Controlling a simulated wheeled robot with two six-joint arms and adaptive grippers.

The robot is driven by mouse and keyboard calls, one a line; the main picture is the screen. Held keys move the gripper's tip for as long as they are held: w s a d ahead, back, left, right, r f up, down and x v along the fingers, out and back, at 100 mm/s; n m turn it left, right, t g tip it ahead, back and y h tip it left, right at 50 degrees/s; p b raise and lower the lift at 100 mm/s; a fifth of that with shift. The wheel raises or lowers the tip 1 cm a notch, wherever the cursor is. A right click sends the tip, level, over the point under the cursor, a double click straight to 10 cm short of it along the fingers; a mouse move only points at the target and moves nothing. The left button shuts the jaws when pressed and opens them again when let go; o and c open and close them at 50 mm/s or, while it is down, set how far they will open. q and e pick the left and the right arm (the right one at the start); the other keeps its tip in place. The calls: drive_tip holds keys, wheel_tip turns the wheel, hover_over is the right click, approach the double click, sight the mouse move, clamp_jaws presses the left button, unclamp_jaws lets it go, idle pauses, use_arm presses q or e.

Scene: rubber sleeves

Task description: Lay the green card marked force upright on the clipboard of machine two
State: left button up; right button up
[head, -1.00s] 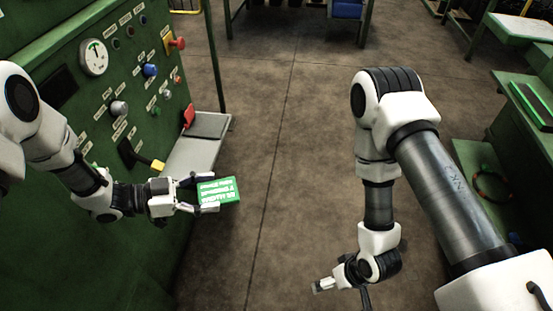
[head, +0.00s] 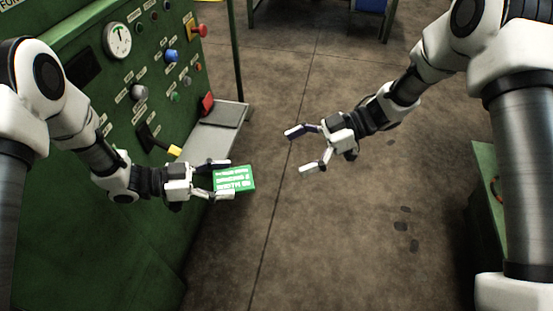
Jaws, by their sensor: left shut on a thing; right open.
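My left gripper (head: 226,179) is shut on a green card (head: 241,179) with white lettering. The card sticks out to the right of the fingers, in the air in front of the grey shelf. Its lettering looks upside down in the head view and is too small to read surely. A dark grey board with a red clip (head: 207,103), seemingly the clipboard, lies on the shelf (head: 222,138) at the machine's side, above and beyond the card. My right gripper (head: 302,150) is open and empty over the floor, right of the card, its fingers pointing left.
The green machine (head: 60,200) fills the left, with a gauge (head: 117,40), knobs and a yellow-tipped lever (head: 174,150) close to my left gripper. A thin green post stands behind the shelf. The brown floor (head: 340,240) is clear. A green bench (head: 488,200) is at right.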

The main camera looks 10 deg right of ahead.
sight(249, 174)
drive_tip(key=x, duration=1)
drive_tip(key=shift+a+f, duration=0.25)
drive_tip(key=shift+f, duration=0.05)
drive_tip(key=shift+c, duration=0.4)
drive_tip(key=c, duration=1.1)
use_arm(q)
drive_tip(key=o, duration=1.2)
